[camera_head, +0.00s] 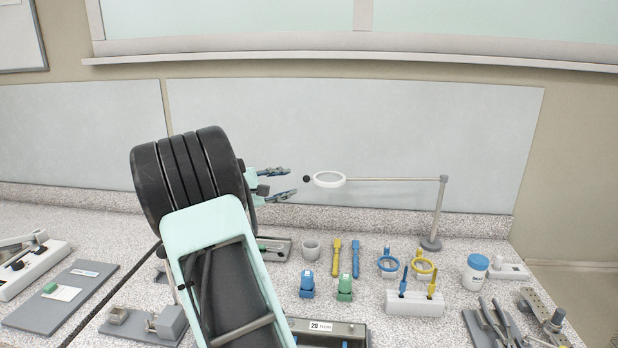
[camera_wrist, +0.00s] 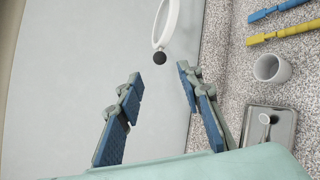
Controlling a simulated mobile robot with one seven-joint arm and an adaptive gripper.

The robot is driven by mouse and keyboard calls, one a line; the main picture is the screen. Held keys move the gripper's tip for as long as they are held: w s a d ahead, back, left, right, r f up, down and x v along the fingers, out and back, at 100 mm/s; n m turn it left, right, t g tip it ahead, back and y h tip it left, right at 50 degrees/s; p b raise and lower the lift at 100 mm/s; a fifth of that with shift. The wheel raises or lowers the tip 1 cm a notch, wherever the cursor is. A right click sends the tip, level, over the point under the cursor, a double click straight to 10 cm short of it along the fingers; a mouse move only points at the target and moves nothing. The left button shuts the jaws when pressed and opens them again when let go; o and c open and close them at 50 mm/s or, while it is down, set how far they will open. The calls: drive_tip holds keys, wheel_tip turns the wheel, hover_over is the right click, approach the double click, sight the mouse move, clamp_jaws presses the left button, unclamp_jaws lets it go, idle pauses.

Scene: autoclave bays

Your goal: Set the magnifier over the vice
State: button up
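The magnifier is a white ring lens (camera_head: 328,180) with a black knob (camera_head: 306,178) on its left side. A thin grey arm joins it to an upright post (camera_head: 437,212) on a round foot. My gripper (camera_head: 282,184) is open and empty, just left of the knob and apart from it. In the wrist view the knob (camera_wrist: 159,58) lies ahead of the gap between the blue-padded fingers (camera_wrist: 158,88), and part of the ring (camera_wrist: 165,25) shows. A grey block-jawed fixture (camera_head: 145,325) at the bottom left looks like the vice, partly cut off by my arm.
Below the lens stand a grey cup (camera_head: 311,250), yellow (camera_head: 337,258) and blue sticks and small blue and green blocks. A white tool holder (camera_head: 414,303), a blue-lidded jar (camera_head: 475,272) and pliers (camera_head: 492,325) are to the right. The air around the lens is free.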

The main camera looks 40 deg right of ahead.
sight(304, 178)
drive_tip(key=p+x, duration=0.2)
drive_tip(key=x, duration=0.8)
clamp_jaws()
drive_tip(key=shift+r, duration=0.1)
